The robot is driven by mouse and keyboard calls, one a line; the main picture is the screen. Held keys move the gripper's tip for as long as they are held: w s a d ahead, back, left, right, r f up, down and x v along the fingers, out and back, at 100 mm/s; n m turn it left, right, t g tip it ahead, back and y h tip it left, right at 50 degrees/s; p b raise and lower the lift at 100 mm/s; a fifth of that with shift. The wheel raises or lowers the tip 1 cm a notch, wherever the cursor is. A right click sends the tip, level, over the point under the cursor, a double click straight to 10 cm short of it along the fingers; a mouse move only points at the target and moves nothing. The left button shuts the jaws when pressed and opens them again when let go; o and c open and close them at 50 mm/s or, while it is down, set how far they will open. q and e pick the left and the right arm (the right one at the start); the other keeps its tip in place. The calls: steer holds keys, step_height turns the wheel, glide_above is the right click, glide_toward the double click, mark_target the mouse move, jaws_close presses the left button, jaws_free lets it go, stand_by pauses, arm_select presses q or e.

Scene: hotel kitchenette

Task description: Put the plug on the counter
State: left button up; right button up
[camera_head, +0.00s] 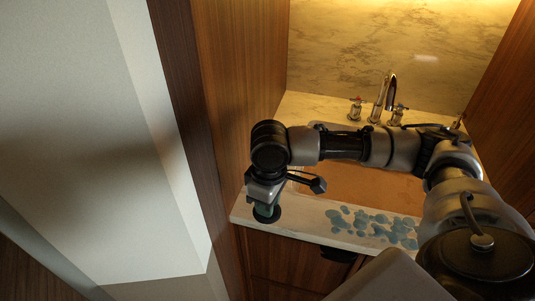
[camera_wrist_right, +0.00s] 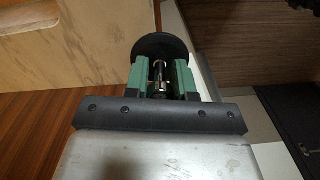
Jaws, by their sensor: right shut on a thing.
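The plug, a round black disc with a metal stem, shows in the right wrist view (camera_wrist_right: 160,44) and as a dark disc under my right gripper in the head view (camera_head: 274,218). My right gripper (camera_head: 265,208) points down over the left front corner of the pale marble counter (camera_head: 300,224). In the right wrist view, its green fingers (camera_wrist_right: 163,75) are shut on the plug's metal stem. I cannot tell whether the disc touches the counter. My left gripper is not in view.
My right arm covers much of the brown sink basin (camera_head: 365,190). A chrome tap (camera_head: 385,95) stands behind it. Blue-green wet-looking patches (camera_head: 375,222) lie on the front counter strip. A wooden panel (camera_head: 238,80) borders the counter on the left.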

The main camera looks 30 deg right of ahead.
steer(key=w+d+r+n+p, duration=0.2)
steer(key=d+n, duration=0.5)
steer(key=w+d+r+n+p, duration=0.1)
steer(key=d+r+n+p, duration=0.15)
steer(key=d+n, duration=0.5)
steer(key=shift+m, duration=0.45)
steer(key=w+a+f, duration=0.2)
steer(key=w+a+f+p, duration=0.1)
steer(key=w+a+f, duration=0.1)
steer(key=w+a, duration=0.1)
steer(key=w+a+f+p, duration=0.1)
steer(key=w+a+f, duration=0.1)
steer(key=w, duration=0.1)
steer(key=shift+a, duration=0.15)
steer(key=shift+a+f, duration=0.1)
steer(key=shift+f, duration=0.1)
step_height(320, 180, down, 3)
steer(key=shift+f+p, duration=0.1)
steer(key=shift+p, duration=0.45)
steer(key=shift+f, duration=0.35)
steer(key=shift+f, duration=0.15)
steer(key=o, duration=0.9)
